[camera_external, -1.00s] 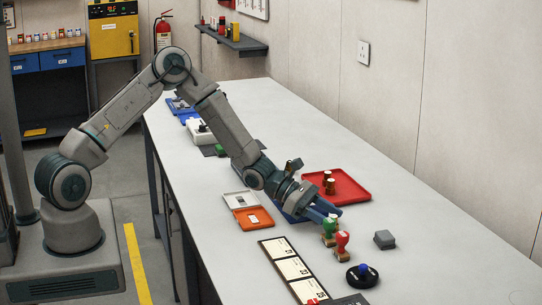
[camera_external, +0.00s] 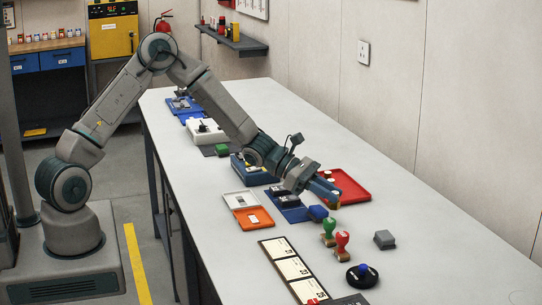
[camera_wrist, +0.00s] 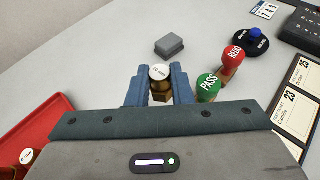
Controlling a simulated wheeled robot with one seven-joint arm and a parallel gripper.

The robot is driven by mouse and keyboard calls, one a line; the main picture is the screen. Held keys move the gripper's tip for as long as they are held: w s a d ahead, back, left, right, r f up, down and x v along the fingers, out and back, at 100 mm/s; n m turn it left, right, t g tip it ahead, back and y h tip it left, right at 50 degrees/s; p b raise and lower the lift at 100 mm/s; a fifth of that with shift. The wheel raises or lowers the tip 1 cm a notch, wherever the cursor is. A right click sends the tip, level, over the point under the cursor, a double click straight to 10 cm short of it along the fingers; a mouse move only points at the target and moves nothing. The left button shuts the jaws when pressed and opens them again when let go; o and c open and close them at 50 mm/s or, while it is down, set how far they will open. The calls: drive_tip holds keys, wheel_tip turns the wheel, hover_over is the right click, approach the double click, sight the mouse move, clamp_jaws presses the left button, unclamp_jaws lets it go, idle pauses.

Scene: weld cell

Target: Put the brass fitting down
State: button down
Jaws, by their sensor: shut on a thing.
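The brass fitting (camera_wrist: 160,79), with a white lettered cap and brass body, is between the two fingers of my gripper (camera_wrist: 159,86) in the wrist view. The fingers are shut on its sides. In the external view my gripper (camera_external: 328,194) points down beside the near edge of the red tray (camera_external: 357,190); a little brass shows under the fingertips. Whether the fitting touches the surface below cannot be told. Another white-capped fitting (camera_wrist: 27,156) stands in the red tray at the lower left of the wrist view; part of the tray is hidden by my gripper.
Green (camera_external: 329,228) and red (camera_external: 341,240) stamps stand in front of my gripper, close to it in the wrist view. A grey block (camera_external: 384,239) and a black round stand (camera_external: 362,276) lie beyond. A blue tray (camera_external: 296,213) lies left. Bare bench lies to the right.

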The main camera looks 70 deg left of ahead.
drive_tip(key=w+a+r, duration=0.5)
drive_tip(key=a+r, duration=0.3)
drive_tip(key=r, duration=0.2)
drive_tip(key=w+a+f+p, duration=0.1)
drive_tip(key=a+f, duration=0.1)
drive_tip(key=a, duration=0.1)
drive_tip(key=w+a+f+p, duration=0.1)
drive_tip(key=a+f, duration=0.1)
drive_tip(key=a, duration=0.1)
drive_tip(key=w+a+f+p, duration=0.1)
drive_tip(key=w+a+f, duration=0.1)
drive_tip(key=a+f, duration=0.1)
drive_tip(key=shift+a, duration=0.45)
drive_tip(key=f, duration=0.3)
drive_tip(key=f+p, duration=0.1)
drive_tip(key=shift+w+a+f, duration=0.15)
drive_tip(key=shift+a, duration=0.1)
